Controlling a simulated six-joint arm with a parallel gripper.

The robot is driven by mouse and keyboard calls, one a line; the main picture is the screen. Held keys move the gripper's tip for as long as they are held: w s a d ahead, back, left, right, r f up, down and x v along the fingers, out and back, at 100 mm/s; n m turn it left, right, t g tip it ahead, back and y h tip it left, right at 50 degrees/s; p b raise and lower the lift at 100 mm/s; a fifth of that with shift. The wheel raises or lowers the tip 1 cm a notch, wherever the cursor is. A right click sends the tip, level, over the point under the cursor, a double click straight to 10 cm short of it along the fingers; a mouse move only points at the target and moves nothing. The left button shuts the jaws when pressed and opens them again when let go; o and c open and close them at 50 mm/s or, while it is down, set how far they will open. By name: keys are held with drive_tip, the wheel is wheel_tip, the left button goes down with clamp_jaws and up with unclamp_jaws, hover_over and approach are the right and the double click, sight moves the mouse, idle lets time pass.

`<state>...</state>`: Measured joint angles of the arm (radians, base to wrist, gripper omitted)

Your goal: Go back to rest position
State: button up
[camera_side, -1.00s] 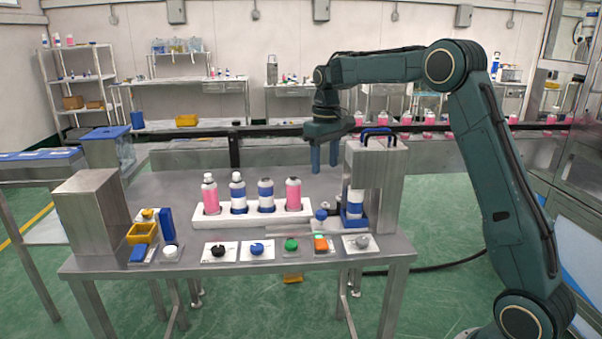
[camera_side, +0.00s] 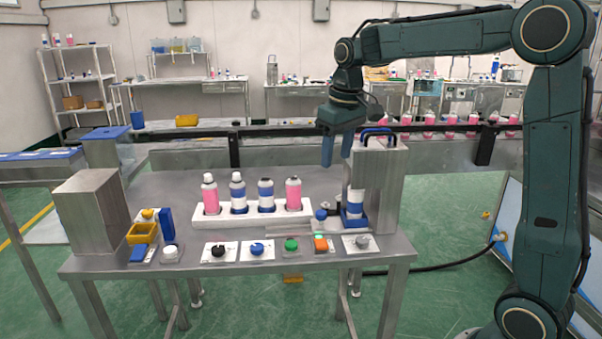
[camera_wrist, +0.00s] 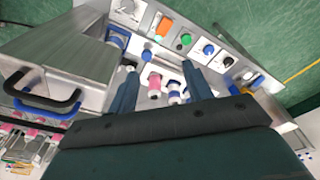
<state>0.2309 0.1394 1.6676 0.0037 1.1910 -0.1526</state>
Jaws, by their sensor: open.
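My gripper (camera_side: 336,150) is open and empty, with its blue fingers pointing down above the table. It hangs just left of the upper part of the steel crimping station (camera_side: 385,185), clear of the bottles below. In the wrist view, my gripper (camera_wrist: 157,88) shows its two fingers spread apart with nothing between them. A blue and white can (camera_side: 355,203) stands upright in the blue holder of the crimping station. A white rack (camera_side: 240,219) holds several upright pink and blue-and-white bottles.
A row of knobs and buttons, including a green button (camera_side: 291,244), lines the table's front edge. A steel box (camera_side: 90,212) and a yellow bin (camera_side: 142,232) stand at the left. A conveyor rail (camera_side: 300,131) runs behind. The air above the bottles is free.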

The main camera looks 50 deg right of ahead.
drive_tip(key=s+a+f+t, duration=0.1)
drive_tip(key=s+a, duration=0.2)
drive_tip(key=s, duration=0.4)
drive_tip(key=s+a+f+t, duration=0.1)
drive_tip(key=s+a, duration=0.2)
drive_tip(key=s, duration=0.5)
drive_tip(key=s+a+f+n+t, duration=0.1)
drive_tip(key=s+a+t, duration=0.1)
drive_tip(key=s, duration=0.6)
drive_tip(key=shift+a, duration=0.8)
